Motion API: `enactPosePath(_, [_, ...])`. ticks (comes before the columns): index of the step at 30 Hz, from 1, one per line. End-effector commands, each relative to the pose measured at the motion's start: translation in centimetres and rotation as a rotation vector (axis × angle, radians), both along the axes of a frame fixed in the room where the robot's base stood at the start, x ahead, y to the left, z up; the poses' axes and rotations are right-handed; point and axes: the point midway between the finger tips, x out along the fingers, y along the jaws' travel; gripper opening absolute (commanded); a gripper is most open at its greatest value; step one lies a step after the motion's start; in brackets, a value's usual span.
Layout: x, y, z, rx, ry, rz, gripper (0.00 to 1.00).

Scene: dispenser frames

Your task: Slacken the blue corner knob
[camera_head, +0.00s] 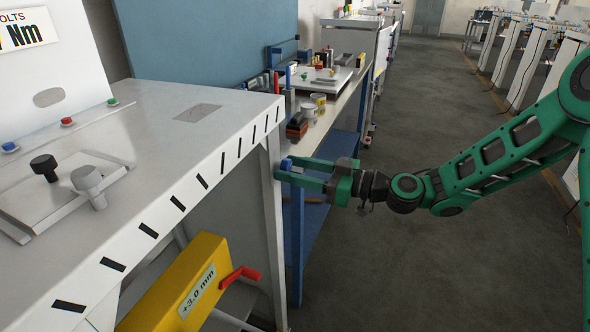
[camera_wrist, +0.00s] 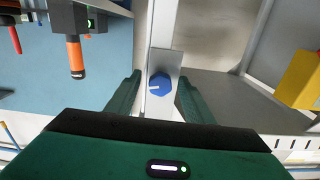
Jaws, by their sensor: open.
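The blue corner knob (camera_wrist: 160,84) is round with a white line on its face pointing left. It sits on a grey metal plate (camera_wrist: 165,62) on the frame's corner post in the wrist view. In the head view a small part of the blue knob (camera_head: 286,164) shows at the worktop's front right corner. My gripper (camera_head: 281,169) is open there, its two green fingers reaching left to either side of the knob. In the wrist view its fingers stand left and right of the knob, with a gap on each side; contact is not visible.
A white worktop (camera_head: 152,150) with black dashes along its edge is at left. Below it is a yellow box (camera_head: 185,290) with a red handle (camera_head: 240,277). A cluttered bench (camera_head: 335,112) stands behind. In the wrist view an orange-handled tool (camera_wrist: 75,55) hangs at upper left.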

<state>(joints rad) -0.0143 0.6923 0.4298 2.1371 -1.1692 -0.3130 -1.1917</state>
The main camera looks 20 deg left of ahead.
Motion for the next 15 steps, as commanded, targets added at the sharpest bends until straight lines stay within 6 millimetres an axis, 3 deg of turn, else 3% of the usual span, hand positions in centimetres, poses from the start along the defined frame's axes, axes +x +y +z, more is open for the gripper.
enactPosePath(5, [0.01,-0.01,-0.01,0.0,0.0,0.0,0.47])
enactPosePath(11, [0.04,-0.04,-0.01,0.0,0.0,-0.001,0.06])
enactPosePath(15, [0.08,-0.08,-0.01,0.0,0.005,-0.002,0.06])
